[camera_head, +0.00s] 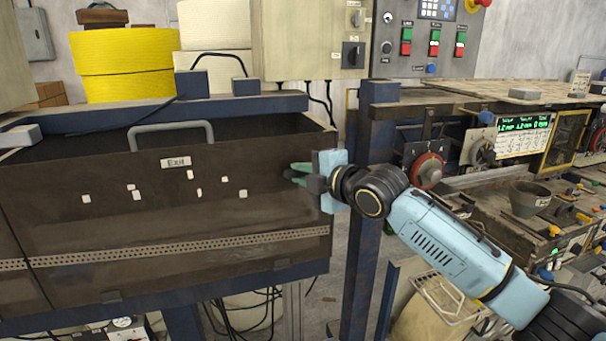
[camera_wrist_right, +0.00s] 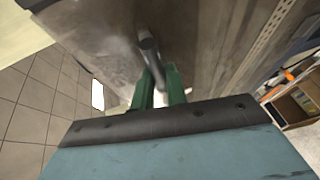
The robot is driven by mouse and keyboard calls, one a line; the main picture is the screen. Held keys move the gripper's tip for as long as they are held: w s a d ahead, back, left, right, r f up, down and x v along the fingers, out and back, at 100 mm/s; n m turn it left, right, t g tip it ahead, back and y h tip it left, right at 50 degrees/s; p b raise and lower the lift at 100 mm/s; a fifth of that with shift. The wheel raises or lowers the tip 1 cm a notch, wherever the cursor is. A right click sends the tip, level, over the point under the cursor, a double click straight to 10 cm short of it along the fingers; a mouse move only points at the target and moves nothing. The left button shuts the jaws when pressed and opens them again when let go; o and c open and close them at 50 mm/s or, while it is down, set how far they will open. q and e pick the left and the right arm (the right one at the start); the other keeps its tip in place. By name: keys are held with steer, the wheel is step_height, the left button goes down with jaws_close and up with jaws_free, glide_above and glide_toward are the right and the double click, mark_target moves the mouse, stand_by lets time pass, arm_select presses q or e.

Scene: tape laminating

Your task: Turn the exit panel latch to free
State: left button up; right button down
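The dark brown exit panel (camera_head: 130,235) fills the left of the head view, with an "Exit" label (camera_head: 175,162) and a grey handle (camera_head: 170,133) on top. My right gripper (camera_head: 298,174) is at the panel's right end, its green fingers pointing left. In the right wrist view, a dark grey latch lever (camera_wrist_right: 150,52) runs down from the panel face. Its lower end lies between the green fingers (camera_wrist_right: 160,88), which are close together on both sides of it. The latch is hidden behind the gripper in the head view. My left gripper is not in view.
A blue post (camera_head: 362,210) stands just right of the gripper, behind my right arm. Yellow rolls (camera_head: 122,65) and a grey control box (camera_head: 425,40) are behind. Cables hang below the panel.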

mark_target(309, 146)
steer(key=shift+m, duration=0.3)
steer(key=m, duration=0.1)
steer(key=m+t+y+b, duration=0.1)
steer(key=r+m+y+b, duration=0.1)
steer(key=m, duration=0.1)
steer(key=shift+d, duration=0.25)
steer(key=m, duration=0.1)
steer(key=m+t+b, duration=0.1)
steer(key=m, duration=0.1)
steer(key=r+m+t, duration=0.1)
steer(key=shift+w+d+m+y+b, duration=0.2)
steer(key=shift+d+m+y+b, duration=0.1)
steer(key=shift+d+y+b, duration=0.1)
steer(key=m, duration=0.1)
steer(key=m+t, duration=0.2)
steer(key=m, duration=0.1)
steer(key=shift+w+d+r, duration=0.15)
steer(key=shift+d+r, duration=0.15)
steer(key=shift+d, duration=0.1)
steer(key=shift+w+d+r+m+t+h+p, duration=0.15)
steer(key=shift+m+t+h, duration=0.3)
steer(key=shift+m, duration=0.6)
steer(key=shift+s+d+f+m+t+h+p, duration=0.1)
steer(key=shift+d+m+t+h+p, duration=0.25)
steer(key=shift+m, duration=0.65)
steer(key=shift+w+d+r+m+t+h, duration=0.1)
steer(key=shift+m+t+h, duration=0.35)
steer(key=shift+m, duration=0.6)
steer(key=c, duration=1.4)
jaws_free()
